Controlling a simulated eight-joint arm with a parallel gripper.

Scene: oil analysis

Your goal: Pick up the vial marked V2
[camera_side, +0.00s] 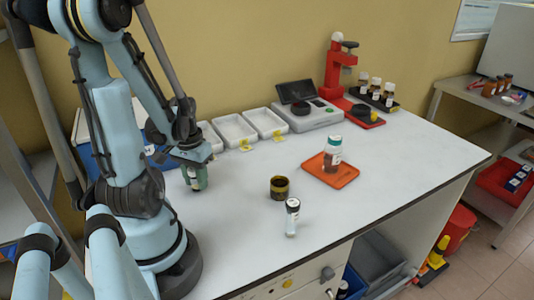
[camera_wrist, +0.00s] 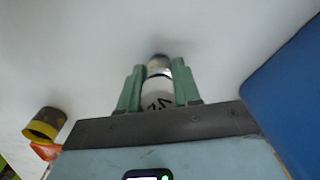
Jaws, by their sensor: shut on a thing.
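My gripper (camera_side: 195,182) is low over the left part of the white table in the side view. In the wrist view its two green fingers (camera_wrist: 160,92) are shut on a white-labelled vial (camera_wrist: 159,96) marked V2, one finger on each side. In the side view the fingers hide most of this vial, and I cannot tell whether its base touches the table. Another vial (camera_side: 292,218), with a black cap and a white label, stands upright near the table's front.
An orange tray (camera_side: 341,178) holds a jar (camera_side: 333,155). White trays (camera_side: 234,130) line the back. A blue bin (camera_wrist: 292,85) is close by.

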